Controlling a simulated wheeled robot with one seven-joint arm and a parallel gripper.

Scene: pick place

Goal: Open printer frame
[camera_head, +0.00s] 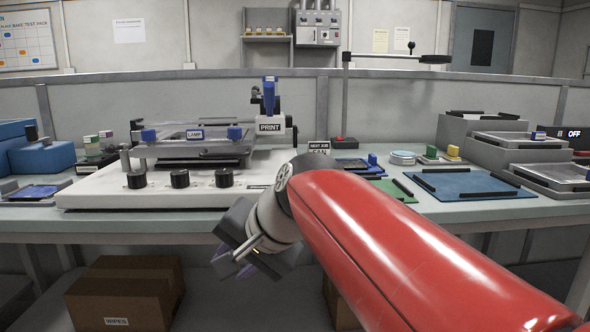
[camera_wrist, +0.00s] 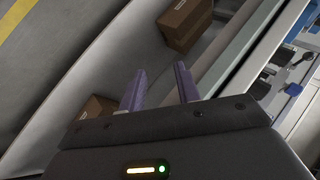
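The printer (camera_head: 100,188) is a white base with black knobs on its front, standing on the bench at left centre. Its frame (camera_head: 205,148) lies level above the base, with blue blocks and a LAMP label. A blue and black PRINT head (camera_head: 270,112) stands at its right rear. In the wrist view, part of the printer (camera_wrist: 270,80) shows at the right edge. My gripper (camera_wrist: 160,80) has two purple fingers apart with nothing between them. In the head view my gripper (camera_head: 243,262) hangs in front of and below the bench edge, clear of the printer.
Cardboard boxes (camera_head: 125,290) sit under the bench. A blue mat (camera_head: 465,184) and stacked grey trays (camera_head: 485,140) are on the right, and a blue box (camera_head: 45,150) is at left. The bench front edge (camera_head: 150,226) lies between my gripper and the printer.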

